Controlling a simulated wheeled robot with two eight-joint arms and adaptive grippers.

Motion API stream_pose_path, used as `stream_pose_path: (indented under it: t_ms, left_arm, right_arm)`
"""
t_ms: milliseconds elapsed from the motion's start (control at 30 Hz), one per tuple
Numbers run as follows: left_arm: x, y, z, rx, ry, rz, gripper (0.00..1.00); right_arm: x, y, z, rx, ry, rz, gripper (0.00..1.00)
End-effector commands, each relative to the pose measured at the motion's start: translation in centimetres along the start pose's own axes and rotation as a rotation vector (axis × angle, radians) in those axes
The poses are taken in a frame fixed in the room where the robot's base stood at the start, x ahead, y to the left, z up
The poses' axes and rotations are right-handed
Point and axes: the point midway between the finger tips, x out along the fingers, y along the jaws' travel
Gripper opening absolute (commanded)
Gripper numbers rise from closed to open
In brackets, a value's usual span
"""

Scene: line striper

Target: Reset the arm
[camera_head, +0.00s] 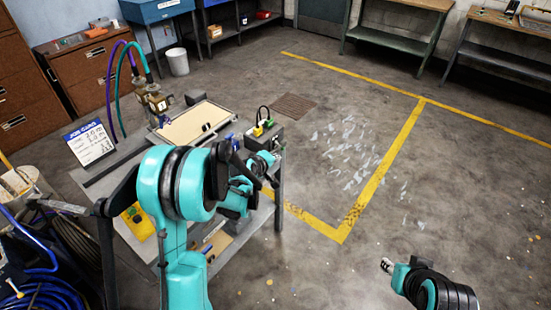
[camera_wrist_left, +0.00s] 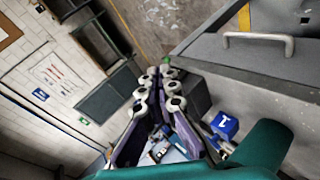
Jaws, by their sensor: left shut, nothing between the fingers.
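My left arm (camera_head: 175,182) is teal with black rings and reaches over the right side of a grey work cart (camera_head: 105,182). My left gripper (camera_head: 268,164) is near the cart's right edge, partly hidden by its own arm. In the left wrist view, my left gripper (camera_wrist_left: 162,74) has its fingers together with nothing between them. Part of my right arm (camera_head: 432,287) shows at the lower right over open floor.
The cart carries a shallow tray (camera_head: 192,124), a small button box (camera_head: 264,126) and a sign card (camera_head: 90,143). Blue hose (camera_head: 45,295) lies at the lower left. Yellow lines (camera_head: 385,165) mark the floor at right, which is clear. Workbenches (camera_head: 395,35) stand behind.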

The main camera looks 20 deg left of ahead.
Motion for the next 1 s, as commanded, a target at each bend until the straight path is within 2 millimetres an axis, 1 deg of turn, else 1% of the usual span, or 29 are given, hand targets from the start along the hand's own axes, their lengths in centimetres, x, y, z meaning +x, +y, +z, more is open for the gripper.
stream_pose_path:
  t_ms: [233,267,367,467,500,567,600,667,700,833,900,967,1000]
  left_arm:
    - [-0.1,0.1,0.0,0.004,-0.001,-0.001,0.00]
    - [-0.3,0.2,0.1,0.009,-0.002,-0.003,0.00]
    - [-1.9,1.0,0.5,0.055,-0.011,-0.016,0.00]
    - [-5.1,2.3,1.5,0.149,-0.028,-0.043,0.00]
    - [-6.7,2.7,2.0,0.196,-0.038,-0.058,0.00]
    - [-9.2,3.2,2.9,0.272,-0.052,-0.080,0.00]
    - [-10.9,3.4,3.5,0.324,-0.063,-0.096,0.00]
    - [-13.4,3.5,4.4,0.399,-0.079,-0.117,0.00]
    - [-15.1,3.4,5.1,0.449,-0.090,-0.132,0.00]
    - [-20.4,2.4,7.2,0.613,-0.126,-0.177,0.00]
    - [-23.2,1.4,8.4,0.700,-0.147,-0.201,0.00]
    - [-25.4,0.4,9.4,0.775,-0.165,-0.221,0.00]
    - [-26.7,-0.4,10.0,0.822,-0.177,-0.235,0.00]
  right_arm:
    - [0.0,0.0,0.0,0.000,0.000,0.000,0.36]
    - [0.0,0.0,0.0,0.000,0.000,0.000,0.36]
    - [0.0,0.0,0.0,0.000,0.000,0.000,0.36]
    - [0.0,0.0,0.0,0.000,0.000,0.000,0.36]
    - [0.0,0.0,0.0,0.000,0.000,0.000,0.36]
    - [0.0,0.0,0.0,0.000,0.000,0.000,0.36]
    - [0.0,0.0,0.0,0.000,0.000,0.000,0.36]
    - [0.0,0.0,0.0,0.000,0.000,0.000,0.36]
    - [0.0,0.0,0.0,0.000,0.000,0.000,0.36]
    - [0.0,0.0,0.0,0.000,0.000,0.000,0.36]
    - [0.0,0.0,0.0,0.000,0.000,0.000,0.36]
    - [0.0,0.0,0.0,0.000,0.000,0.000,0.36]
    - [0.0,0.0,0.0,0.000,0.000,0.000,0.36]
